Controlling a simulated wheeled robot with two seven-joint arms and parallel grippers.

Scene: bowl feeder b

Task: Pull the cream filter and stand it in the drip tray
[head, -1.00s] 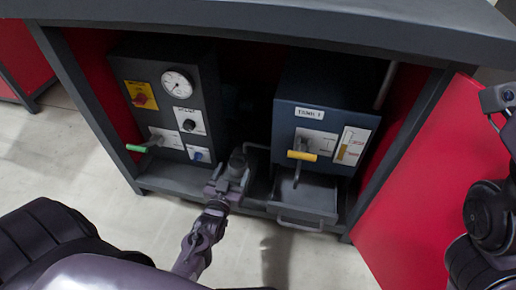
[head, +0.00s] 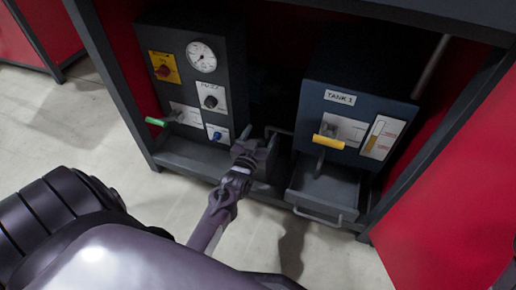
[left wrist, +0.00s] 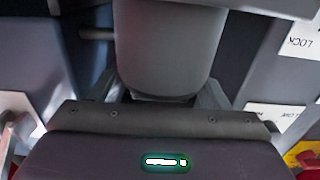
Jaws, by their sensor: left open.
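My left gripper (head: 254,148) is open in front of the gap between the two cabinet units. In the left wrist view a rounded grey bowl-shaped body (left wrist: 166,45) stands between its spread fingers (left wrist: 160,92). I cannot tell whether they touch it. It may be the filter, but no cream colour shows. In the head view the gripper mostly hides this body. The drip tray (head: 325,192), a grey open tray with a front bar handle, sits low under the TANK 1 unit, right of the gripper, and looks empty. My right gripper is out of view.
The TANK 1 unit (head: 360,100) has a yellow-handled lever (head: 328,141) above the tray. A red door (head: 450,200) stands at the right. The floor in front is clear.

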